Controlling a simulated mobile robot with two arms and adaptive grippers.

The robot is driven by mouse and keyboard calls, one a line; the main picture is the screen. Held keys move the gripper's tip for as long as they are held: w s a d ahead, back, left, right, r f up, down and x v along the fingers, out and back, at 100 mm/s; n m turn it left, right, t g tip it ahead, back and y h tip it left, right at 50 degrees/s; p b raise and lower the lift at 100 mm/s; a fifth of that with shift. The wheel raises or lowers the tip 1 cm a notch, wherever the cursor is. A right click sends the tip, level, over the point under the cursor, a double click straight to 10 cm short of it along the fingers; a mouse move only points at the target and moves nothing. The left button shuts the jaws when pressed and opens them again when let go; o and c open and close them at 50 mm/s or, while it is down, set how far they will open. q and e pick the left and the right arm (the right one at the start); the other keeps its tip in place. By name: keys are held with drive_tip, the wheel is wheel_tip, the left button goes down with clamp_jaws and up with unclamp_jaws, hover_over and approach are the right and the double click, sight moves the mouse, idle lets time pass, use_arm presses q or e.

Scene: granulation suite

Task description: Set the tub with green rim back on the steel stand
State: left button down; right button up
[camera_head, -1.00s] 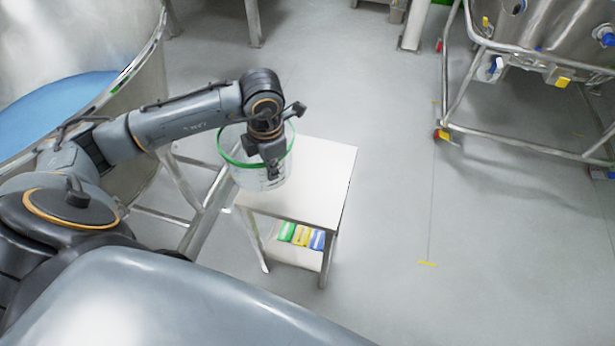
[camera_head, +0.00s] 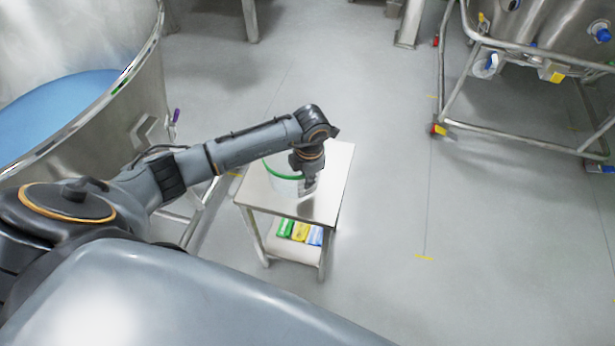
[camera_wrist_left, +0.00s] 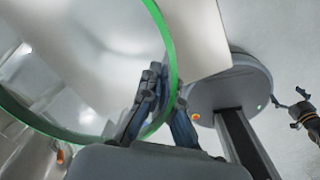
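The clear tub with green rim (camera_head: 279,178) is at the top of the steel stand (camera_head: 322,207) in the head view, partly behind my left gripper (camera_head: 308,186). It looks upright. I cannot tell whether its bottom touches the stand top. In the left wrist view the green rim (camera_wrist_left: 172,50) runs between the fingers of my left gripper (camera_wrist_left: 166,108), which is shut on the tub's wall. The pale stand top (camera_wrist_left: 205,35) shows beside the tub there. A small dark gripper at the right edge of the wrist view looks like my right gripper (camera_wrist_left: 297,108); its opening is unclear.
Green, yellow and blue packs (camera_head: 300,231) lie on the stand's lower shelf. A large steel vessel (camera_head: 140,110) stands at the left. A wheeled steel frame with a vessel (camera_head: 520,60) is at the upper right. The floor right of the stand is clear.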

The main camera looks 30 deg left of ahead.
use_arm(q)
drive_tip(key=shift+f, duration=0.1)
drive_tip(key=c, duration=1.5)
unclamp_jaws()
drive_tip(key=r, duration=0.8)
drive_tip(key=r+b, duration=0.1)
drive_tip(key=r, duration=0.3)
drive_tip(key=shift+s+d+r, duration=0.15)
drive_tip(key=shift+s+d, duration=0.05)
drive_tip(key=shift+d, duration=0.05)
